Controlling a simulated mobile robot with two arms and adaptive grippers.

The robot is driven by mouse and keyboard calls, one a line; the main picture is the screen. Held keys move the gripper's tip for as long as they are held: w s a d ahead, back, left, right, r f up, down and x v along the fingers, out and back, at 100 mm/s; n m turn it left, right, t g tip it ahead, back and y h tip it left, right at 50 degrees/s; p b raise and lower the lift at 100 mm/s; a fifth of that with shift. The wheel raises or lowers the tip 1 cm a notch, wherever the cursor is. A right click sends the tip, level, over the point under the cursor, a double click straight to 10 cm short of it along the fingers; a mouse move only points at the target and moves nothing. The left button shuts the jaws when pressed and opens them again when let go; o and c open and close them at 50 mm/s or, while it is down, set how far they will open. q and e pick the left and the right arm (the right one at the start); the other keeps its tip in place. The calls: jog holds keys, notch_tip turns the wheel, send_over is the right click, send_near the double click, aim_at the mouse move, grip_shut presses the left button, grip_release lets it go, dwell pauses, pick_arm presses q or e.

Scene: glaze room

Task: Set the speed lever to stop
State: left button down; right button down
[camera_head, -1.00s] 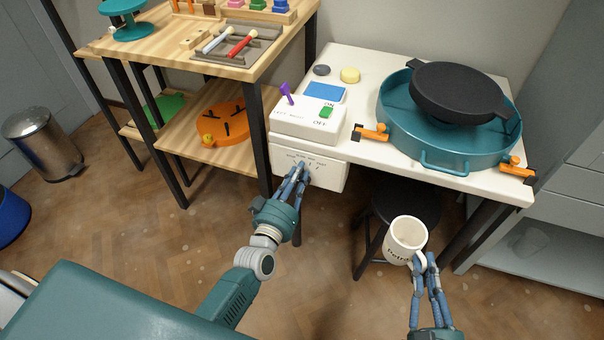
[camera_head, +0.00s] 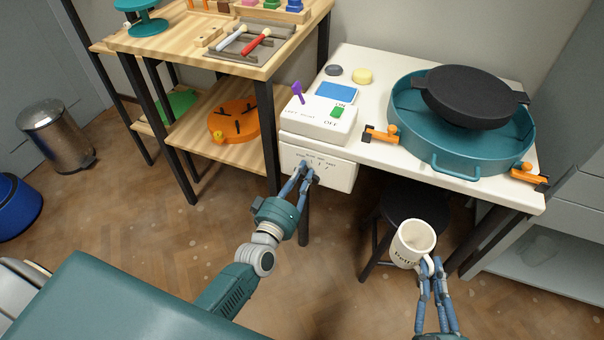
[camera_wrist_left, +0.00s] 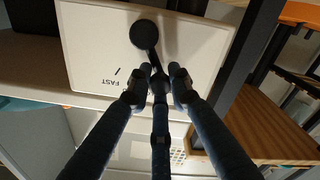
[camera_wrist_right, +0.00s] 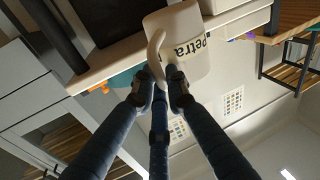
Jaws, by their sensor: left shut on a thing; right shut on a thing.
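The speed lever (camera_wrist_left: 152,56) sits on the white front panel (camera_head: 343,178) of the wheel table, below the control box. In the left wrist view it is a dark arm running from a round black hub. My left gripper (camera_head: 305,175) is at the panel, shut on the lever's outer part; its fingers hide the end. The word FAST and a tick mark show beside it in that view. Which mark the lever points to I cannot tell. My right gripper (camera_head: 430,268) is shut on the handle of a white mug (camera_head: 412,243) lettered "Petra", held in front of the table.
The teal wheel basin (camera_head: 455,168) with orange clamps stands on the white table. A black stool (camera_head: 400,207) is beneath. A wooden shelf (camera_head: 190,145) stands close left of the panel.

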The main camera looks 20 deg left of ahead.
pick_arm(q)
jog(key=shift+a+r, duration=0.2)
jog(key=shift+a, duration=0.1)
jog(key=c, duration=1.7)
grip_release()
pick_arm(e)
jog(key=shift+r, duration=0.1)
pick_arm(q)
jog(key=shift+o, duration=0.4)
pick_arm(e)
jog(key=shift+a, duration=0.15)
pick_arm(q)
jog(key=shift+f, duration=0.1)
jog(key=s, duration=1.2)
jog(key=shift+a, duration=0.2)
